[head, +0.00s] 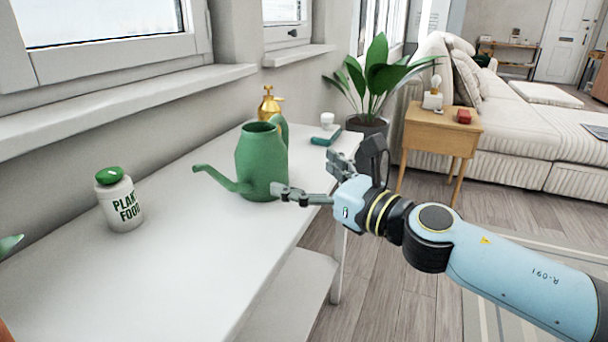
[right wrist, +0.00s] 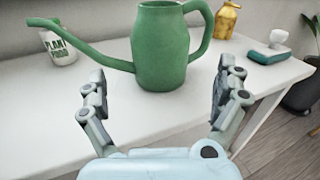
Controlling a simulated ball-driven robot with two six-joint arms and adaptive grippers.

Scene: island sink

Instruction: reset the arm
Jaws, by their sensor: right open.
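My right arm comes in from the right in the head view, and its gripper (head: 300,178) is beside the green watering can (head: 262,165) at the front right of the white table. In the right wrist view the gripper (right wrist: 163,100) is open, its two fingers spread wide with nothing between them. The watering can (right wrist: 162,48) stands upright just beyond the fingers, its spout to the left and handle to the right. I cannot tell from these views whether a fingertip touches it. My left gripper is not in view.
A white plant food jar (head: 121,200) with a green lid stands on the white table (head: 190,265). A potted plant (head: 375,85) and wooden side table (head: 440,130) stand beyond.

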